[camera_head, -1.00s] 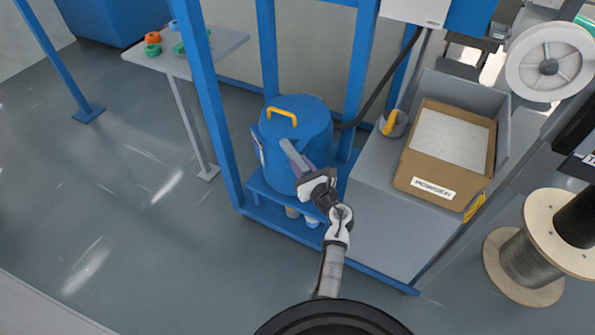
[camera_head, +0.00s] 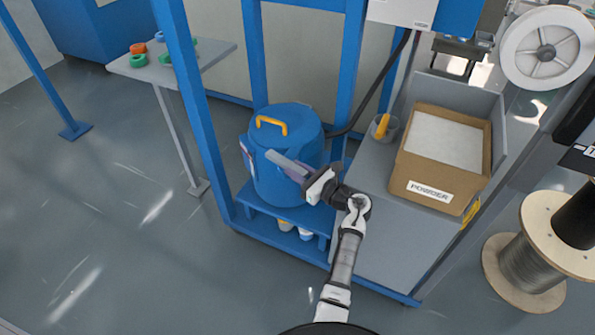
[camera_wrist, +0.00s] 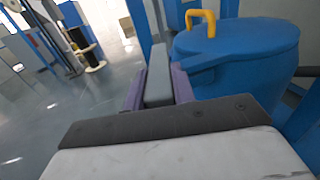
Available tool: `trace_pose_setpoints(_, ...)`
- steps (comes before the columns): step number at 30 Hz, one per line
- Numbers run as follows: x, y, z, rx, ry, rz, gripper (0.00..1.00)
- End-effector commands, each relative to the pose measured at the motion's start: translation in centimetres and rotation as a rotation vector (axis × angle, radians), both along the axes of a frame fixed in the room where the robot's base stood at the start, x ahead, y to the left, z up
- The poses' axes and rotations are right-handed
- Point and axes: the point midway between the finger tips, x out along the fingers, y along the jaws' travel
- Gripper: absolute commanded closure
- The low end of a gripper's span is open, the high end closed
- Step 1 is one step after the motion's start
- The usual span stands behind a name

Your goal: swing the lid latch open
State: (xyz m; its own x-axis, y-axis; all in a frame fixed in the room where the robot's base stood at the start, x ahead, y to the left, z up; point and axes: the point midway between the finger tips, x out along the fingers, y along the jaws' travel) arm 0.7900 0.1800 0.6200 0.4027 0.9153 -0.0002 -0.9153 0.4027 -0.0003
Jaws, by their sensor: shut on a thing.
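A blue drum (camera_head: 280,185) with a flat blue lid (camera_head: 300,118) and a yellow handle (camera_head: 271,124) stands upright on a low blue shelf. My gripper (camera_head: 300,172), with purple fingers, is at the drum's front right side. It is shut on a grey bar, the lid latch (camera_head: 283,160), which points up and left across the drum's front. In the wrist view the latch (camera_wrist: 158,75) lies between the purple fingers, beside a blue lug on the lid (camera_wrist: 235,45). Its joint with the drum is not clear.
Blue frame posts (camera_head: 190,100) stand left of and behind the drum. At right, a grey bench (camera_head: 375,215) carries a powder box (camera_head: 428,188) and a cup (camera_head: 383,128). A cable spool (camera_head: 525,260) stands at far right.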

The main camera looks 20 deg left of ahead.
Motion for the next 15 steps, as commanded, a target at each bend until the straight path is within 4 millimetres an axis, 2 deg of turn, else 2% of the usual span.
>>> trace_pose_setpoints(3, 0.16, 0.12, 0.3, 0.004, -0.004, -0.003, 1.0)
trace_pose_setpoints(4, 0.15, 0.13, 0.3, 0.004, -0.004, -0.003, 0.71)
trace_pose_setpoints(8, 0.11, 0.12, 0.22, 0.002, -0.003, -0.002, 0.54)
trace_pose_setpoints(15, 0.05, 0.07, 0.09, 0.002, -0.001, -0.002, 0.53)
